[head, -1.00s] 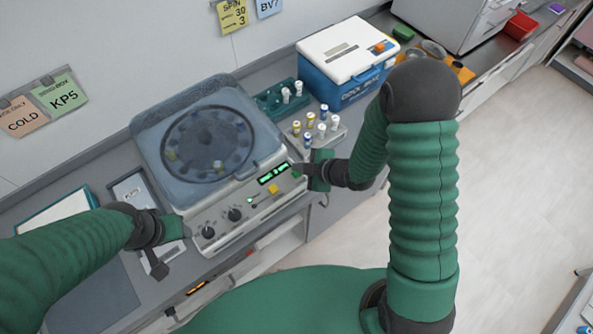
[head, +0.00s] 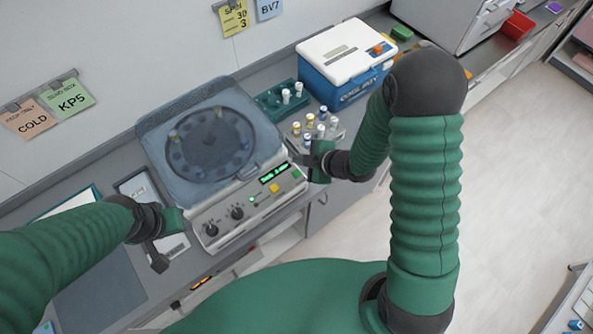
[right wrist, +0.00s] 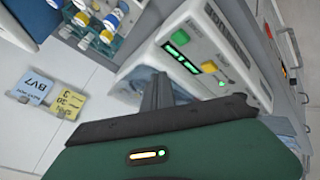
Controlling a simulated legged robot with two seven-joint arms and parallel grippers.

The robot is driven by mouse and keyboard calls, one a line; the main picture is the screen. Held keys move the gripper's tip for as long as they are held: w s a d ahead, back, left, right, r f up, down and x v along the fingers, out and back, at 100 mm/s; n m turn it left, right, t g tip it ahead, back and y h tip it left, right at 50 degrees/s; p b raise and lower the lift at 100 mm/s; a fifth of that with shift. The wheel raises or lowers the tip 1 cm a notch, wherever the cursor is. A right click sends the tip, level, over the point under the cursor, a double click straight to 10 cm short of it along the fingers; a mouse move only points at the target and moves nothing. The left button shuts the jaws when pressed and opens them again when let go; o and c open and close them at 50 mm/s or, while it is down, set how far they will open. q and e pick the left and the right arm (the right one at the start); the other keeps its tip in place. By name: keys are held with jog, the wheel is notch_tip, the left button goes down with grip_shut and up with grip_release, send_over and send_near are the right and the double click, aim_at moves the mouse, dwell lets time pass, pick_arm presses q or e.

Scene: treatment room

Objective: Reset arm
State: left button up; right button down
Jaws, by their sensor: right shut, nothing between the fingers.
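My right gripper (head: 306,160) is shut and empty, at the right front corner of the centrifuge (head: 225,215), beside its control panel and close to the tube rack. In the right wrist view the dark fingers (right wrist: 157,88) are together in front of the panel with its green display (right wrist: 181,57). My left gripper (head: 160,262) hangs in front of the left side of the centrifuge. Its fingers are small and partly hidden, so I cannot tell whether it is open. The translucent centrifuge lid (head: 207,177) is down over the round rotor.
A tube rack (head: 334,137) with several capped tubes stands close to my right gripper. Behind it are a green rack (head: 268,105) and a blue-white cool box (head: 340,85). A flat tray (head: 139,187) lies left of the centrifuge.

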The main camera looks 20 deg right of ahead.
dwell(0.3)
jog(key=s+d+f+m+g+h+b, duration=0.1)
jog(key=s+d+f+m+h+b, duration=0.15)
jog(key=d+m+b, duration=0.3)
jog(key=s+m+g+h+b, duration=0.2)
jog(key=s+m+g+b, duration=0.2)
jog(key=s+m, duration=0.5)
jog(key=shift+s+a+m+b, duration=0.35)
jog(key=shift+s+b, duration=0.5)
jog(key=shift+s, duration=0.4)
jog(key=shift+s+r, duration=0.1)
jog(key=shift+r, duration=0.05)
dwell(4.8)
